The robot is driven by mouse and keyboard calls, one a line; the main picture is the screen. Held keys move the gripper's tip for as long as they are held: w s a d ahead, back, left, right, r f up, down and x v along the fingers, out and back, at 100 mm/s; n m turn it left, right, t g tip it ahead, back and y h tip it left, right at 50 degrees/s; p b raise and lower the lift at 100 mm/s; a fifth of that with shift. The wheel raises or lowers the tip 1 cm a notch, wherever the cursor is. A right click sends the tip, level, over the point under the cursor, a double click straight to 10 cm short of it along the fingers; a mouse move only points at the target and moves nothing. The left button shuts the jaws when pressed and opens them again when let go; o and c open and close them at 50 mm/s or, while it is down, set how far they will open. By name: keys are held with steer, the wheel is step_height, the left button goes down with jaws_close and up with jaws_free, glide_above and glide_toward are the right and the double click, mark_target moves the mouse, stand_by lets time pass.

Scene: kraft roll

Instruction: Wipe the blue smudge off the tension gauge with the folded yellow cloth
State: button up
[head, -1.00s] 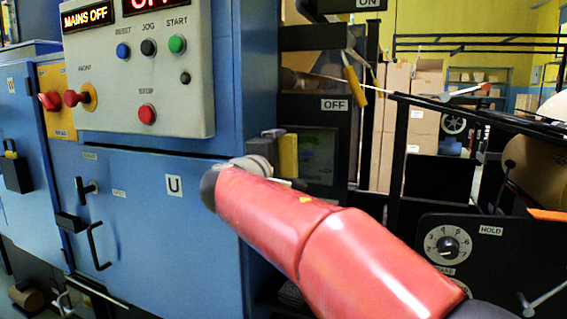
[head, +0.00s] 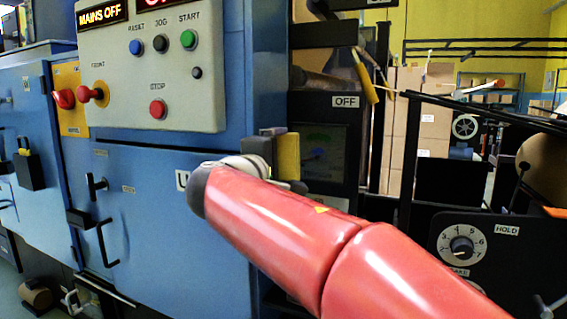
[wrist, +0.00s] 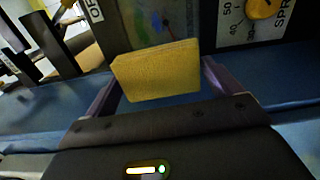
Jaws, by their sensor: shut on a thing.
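The folded yellow cloth (wrist: 157,72) is between the fingers of my gripper (wrist: 160,80), which is shut on it. In the head view the cloth (head: 287,158) shows as a small yellow block at the left of the dark tension gauge (head: 326,150). In the wrist view the gauge (wrist: 145,25) is behind the cloth, which hides its lower part. A bluish area with green shows on the gauge face; the smudge's outline is blurred. I cannot tell whether the cloth touches the face. My red arm hides part of the view below the gauge.
A grey control panel (head: 150,75) with buttons and a blue cabinet (head: 150,215) stand to the left. In the wrist view a yellow knob (wrist: 264,8) is right of the gauge. Black frames and a dial (head: 461,248) stand to the right.

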mark_target(332, 151)
steer(key=shift+s, duration=0.15)
stand_by(0.4)
steer(key=shift+p+x, duration=0.45)
steer(key=shift+x, duration=3)
steer(key=shift+x, duration=1)
steer(key=shift+d, duration=0.1)
steer(key=shift+s+d+b, duration=0.4)
steer(key=shift+d+b, duration=0.1)
steer(key=shift+d, duration=0.3)
steer(key=shift+s+d+b, duration=0.4)
steer(key=shift+d+b, duration=0.05)
steer(key=shift+d, duration=0.4)
steer(key=shift+s+d+b, duration=0.2)
steer(key=shift+d+b, duration=0.3)
steer(key=shift+d, duration=0.4)
steer(key=shift+s+d+b, duration=0.25)
steer(key=shift+d+b, duration=0.25)
steer(key=shift+d, duration=0.45)
steer(key=shift+a, duration=0.2)
